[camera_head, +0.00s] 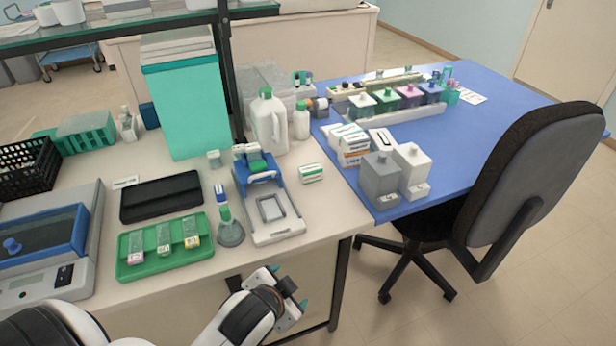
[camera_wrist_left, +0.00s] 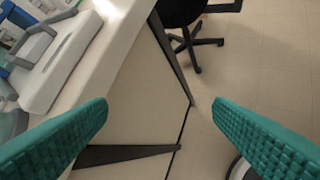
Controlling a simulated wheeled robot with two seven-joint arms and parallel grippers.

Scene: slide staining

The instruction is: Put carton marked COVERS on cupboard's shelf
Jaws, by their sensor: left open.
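My left gripper (camera_head: 289,286) is in front of the bench's front edge, its teal fingers wide apart. In the left wrist view the gripper (camera_wrist_left: 160,108) is empty, with the bench side and floor between its fingers. No print reading COVERS is legible. A small white-and-green carton (camera_head: 311,173) lies on the bench beside the blue-and-white device, beyond my gripper. Several white cartons are stacked (camera_head: 349,140) at the blue table's left end; their labels are too small to read. I cannot make out a cupboard for certain. My right gripper is not in view.
The blue-and-white device (camera_head: 275,220) stands near the bench's front right corner, with a green tray (camera_head: 165,247) to its left. An office chair (camera_head: 530,190) occupies the floor at right.

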